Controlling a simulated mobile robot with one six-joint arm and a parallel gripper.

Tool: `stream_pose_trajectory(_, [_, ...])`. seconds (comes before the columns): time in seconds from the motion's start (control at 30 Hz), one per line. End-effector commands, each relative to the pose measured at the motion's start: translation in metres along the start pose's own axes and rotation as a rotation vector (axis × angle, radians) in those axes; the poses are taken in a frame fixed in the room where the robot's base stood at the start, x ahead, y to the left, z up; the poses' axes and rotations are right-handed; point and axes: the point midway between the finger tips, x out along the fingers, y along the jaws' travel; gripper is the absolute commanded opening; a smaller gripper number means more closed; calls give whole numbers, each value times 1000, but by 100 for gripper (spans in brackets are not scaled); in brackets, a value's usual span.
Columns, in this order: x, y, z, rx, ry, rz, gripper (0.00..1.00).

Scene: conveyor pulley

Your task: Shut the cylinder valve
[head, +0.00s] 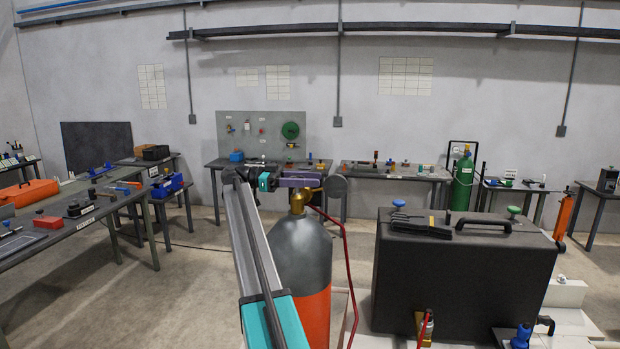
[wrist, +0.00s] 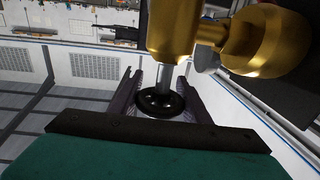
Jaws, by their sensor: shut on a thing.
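A gas cylinder (head: 302,255), grey above and orange-red below, stands upright in front of me in the head view. Its brass valve (head: 299,202) is on top and fills the upper right of the wrist view (wrist: 178,28). A black round handwheel (wrist: 160,103) sits on the end of the valve's grey stem. My gripper (wrist: 160,82) has one finger on each side of the handwheel and is shut on it. In the head view my gripper (head: 300,179) reaches the cylinder's top and hides the handwheel. The wheel's turn position cannot be told.
A big black case (head: 465,280) stands close right of the cylinder, with tools on its lid. A red hose (head: 345,250) hangs between them. Workbenches (head: 75,235) stand at left and along the back wall. A green cylinder (head: 463,180) stands farther back. Open floor lies left of my arm.

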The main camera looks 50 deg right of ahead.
Motion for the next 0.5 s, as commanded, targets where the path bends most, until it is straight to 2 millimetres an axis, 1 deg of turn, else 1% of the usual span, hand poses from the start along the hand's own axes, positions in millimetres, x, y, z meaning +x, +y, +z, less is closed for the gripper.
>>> stream_pose_trajectory(0.3, [0, 0, 2, -3, -3, 2, 21])
stream_pose_trajectory(0.33, [0, 1, 2, -3, -3, 2, 48])
stream_pose_trajectory(0.4, [0, 0, 2, -2, -3, 2, 60])
stream_pose_trajectory(0.43, [0, 0, 2, -2, -2, 1, 62])
stream_pose_trajectory(0.5, [0, 0, 2, -2, -2, 1, 62])
